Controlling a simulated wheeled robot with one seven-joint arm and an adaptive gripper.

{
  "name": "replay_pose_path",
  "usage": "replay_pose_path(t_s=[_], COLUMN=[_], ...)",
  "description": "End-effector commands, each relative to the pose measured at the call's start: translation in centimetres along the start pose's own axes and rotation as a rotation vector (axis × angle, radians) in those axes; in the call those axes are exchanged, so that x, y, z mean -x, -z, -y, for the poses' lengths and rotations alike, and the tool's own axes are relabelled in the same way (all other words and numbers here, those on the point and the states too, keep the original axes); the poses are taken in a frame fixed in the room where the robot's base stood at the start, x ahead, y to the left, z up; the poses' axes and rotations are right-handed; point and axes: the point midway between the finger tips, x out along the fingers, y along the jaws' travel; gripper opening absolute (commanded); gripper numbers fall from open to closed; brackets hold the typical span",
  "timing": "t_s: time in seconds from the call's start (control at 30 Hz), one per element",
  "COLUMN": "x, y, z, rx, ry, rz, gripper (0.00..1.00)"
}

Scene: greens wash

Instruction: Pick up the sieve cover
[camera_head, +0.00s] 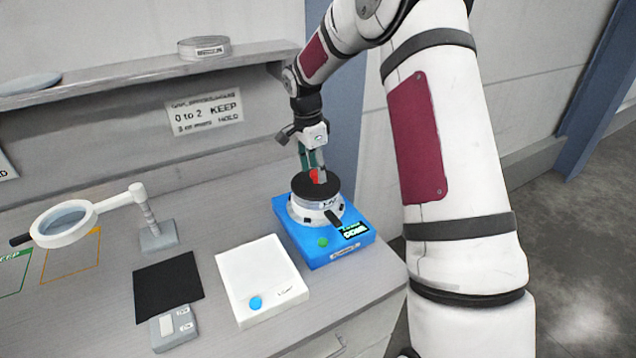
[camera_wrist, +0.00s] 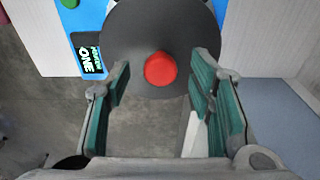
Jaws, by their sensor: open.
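The sieve cover (camera_head: 303,187) is a black disc with a red knob (camera_head: 314,175). It sits on top of the round white sieve (camera_head: 313,209) on a blue machine (camera_head: 341,247). In the wrist view the cover (camera_wrist: 125,50) fills the upper middle, with its red knob (camera_wrist: 160,68) near the centre. My gripper (camera_head: 314,167) is right above the cover at the knob. In the wrist view my open gripper (camera_wrist: 162,82) has its two green-padded fingers on either side of the knob, apart from it. Whether the fingertips touch the disc cannot be told.
A white tray (camera_head: 262,270) with a blue disc (camera_head: 255,303) lies left of the machine. A magnifier (camera_head: 65,222) on a stand, a black mat (camera_head: 168,285) and a small grey device (camera_head: 173,328) are further left. A shelf (camera_head: 140,72) runs behind.

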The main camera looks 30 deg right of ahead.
Motion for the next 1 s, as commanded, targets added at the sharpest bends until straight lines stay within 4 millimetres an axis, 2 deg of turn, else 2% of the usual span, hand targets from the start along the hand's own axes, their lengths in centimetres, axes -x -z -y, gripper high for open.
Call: replay_pose_path(t_s=[0.13,0.4,0.43,0.63,1.0], x=[-1.5,-1.9,-1.9,-1.9,-1.7], y=[0.1,0.1,0.1,0.1,0.1], z=[-0.1,0.1,0.1,0.1,0.1], rx=[0.000,0.000,0.000,0.000,0.000], ry=[-0.001,0.001,0.001,0.001,0.001], rz=[0.000,-0.001,-0.001,-0.001,-0.002], gripper=[0.49,0.49,0.47,0.01,0.00])
